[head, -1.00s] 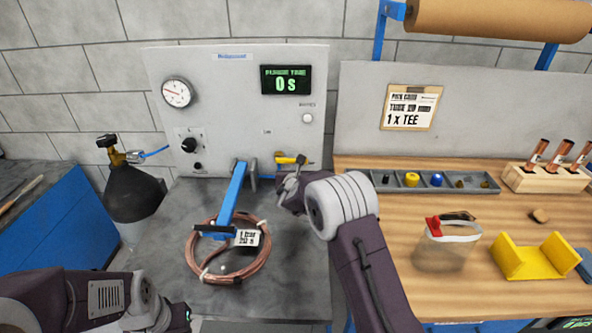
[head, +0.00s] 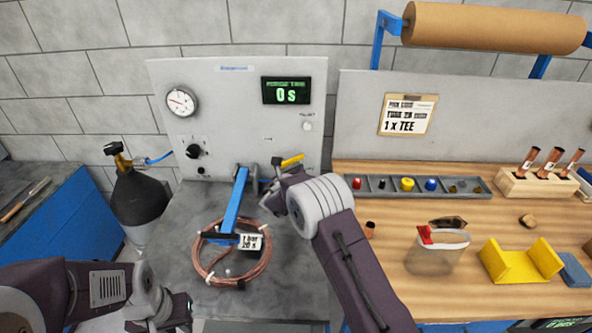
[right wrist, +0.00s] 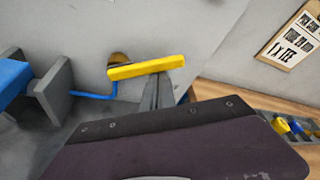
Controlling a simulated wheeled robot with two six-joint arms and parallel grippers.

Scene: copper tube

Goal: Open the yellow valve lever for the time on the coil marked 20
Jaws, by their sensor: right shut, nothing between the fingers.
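The yellow valve lever (head: 292,160) sticks out at the foot of the grey panel, its right end tilted slightly up. It also shows in the right wrist view (right wrist: 146,68), beside a round brass-coloured fitting. My right gripper (head: 279,175) is shut and empty, with its fingers just below the lever; whether they touch it I cannot tell. The copper coil (head: 262,262) lies on the grey bench with a white tag (head: 250,242) reading 1 bar, 20 s. The timer display (head: 287,91) reads 0 s. My left gripper (head: 180,313) is low at the left, its fingers unclear.
A blue clamp handle (head: 234,200) stands over the coil, left of the lever. A pressure gauge (head: 181,102) and a black knob (head: 193,151) are on the panel. A dark gas cylinder (head: 140,205) stands at the left. The wooden bench at the right holds a parts tray (head: 381,186).

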